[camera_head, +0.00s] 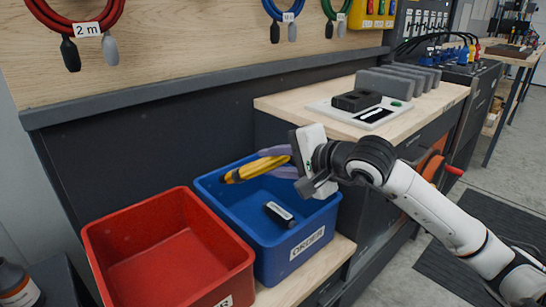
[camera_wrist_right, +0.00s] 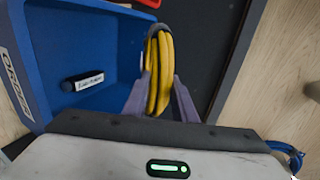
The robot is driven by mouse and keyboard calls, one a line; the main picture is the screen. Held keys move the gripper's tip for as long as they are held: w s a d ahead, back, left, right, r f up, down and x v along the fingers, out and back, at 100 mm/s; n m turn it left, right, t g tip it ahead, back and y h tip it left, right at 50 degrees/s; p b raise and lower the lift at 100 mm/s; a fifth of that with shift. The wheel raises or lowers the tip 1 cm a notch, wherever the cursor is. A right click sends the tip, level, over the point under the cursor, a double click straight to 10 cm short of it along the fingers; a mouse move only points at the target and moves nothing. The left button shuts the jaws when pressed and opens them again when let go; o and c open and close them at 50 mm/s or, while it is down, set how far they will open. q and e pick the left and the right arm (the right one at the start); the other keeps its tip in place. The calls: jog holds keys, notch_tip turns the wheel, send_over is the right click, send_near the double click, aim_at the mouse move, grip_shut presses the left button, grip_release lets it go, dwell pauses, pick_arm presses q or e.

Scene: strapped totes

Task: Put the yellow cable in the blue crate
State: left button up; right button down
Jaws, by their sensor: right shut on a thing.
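The yellow cable (camera_head: 246,170) is a bundled coil held in my right gripper (camera_head: 272,161). In the right wrist view the two purple-grey fingers (camera_wrist_right: 156,100) are shut on either side of the yellow loops (camera_wrist_right: 160,72). The blue crate (camera_head: 327,219) stands open on the low bench, and its inside also shows in the wrist view (camera_wrist_right: 108,38). The cable appears over the crate's back part, near its rear rim; its exact height above the rim is hard to tell. My left gripper is not in view.
A black labelled item (camera_head: 279,214) lies in the blue crate. A red crate (camera_head: 240,272) stands left of it. A dark wall panel rises behind. A wooden bench top (camera_head: 290,103) with a tray and grey blocks is at right. Coiled cables (camera_head: 82,22) hang above.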

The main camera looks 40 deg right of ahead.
jog(key=shift+f+b, duration=0.4)
jog(key=shift+f, duration=0.75)
pick_arm(q)
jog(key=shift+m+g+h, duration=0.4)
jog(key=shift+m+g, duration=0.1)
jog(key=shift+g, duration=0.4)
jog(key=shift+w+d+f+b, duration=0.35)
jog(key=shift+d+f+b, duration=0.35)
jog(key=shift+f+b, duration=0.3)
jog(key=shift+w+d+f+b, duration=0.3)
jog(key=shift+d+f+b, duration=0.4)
jog(key=shift+b, duration=0.35)
pick_arm(e)
notch_tip(320, 180, down, 7)
jog(key=shift+r, duration=0.1)
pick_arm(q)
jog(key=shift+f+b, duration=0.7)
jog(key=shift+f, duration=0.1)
pick_arm(e)
jog(key=shift+f, duration=0.6)
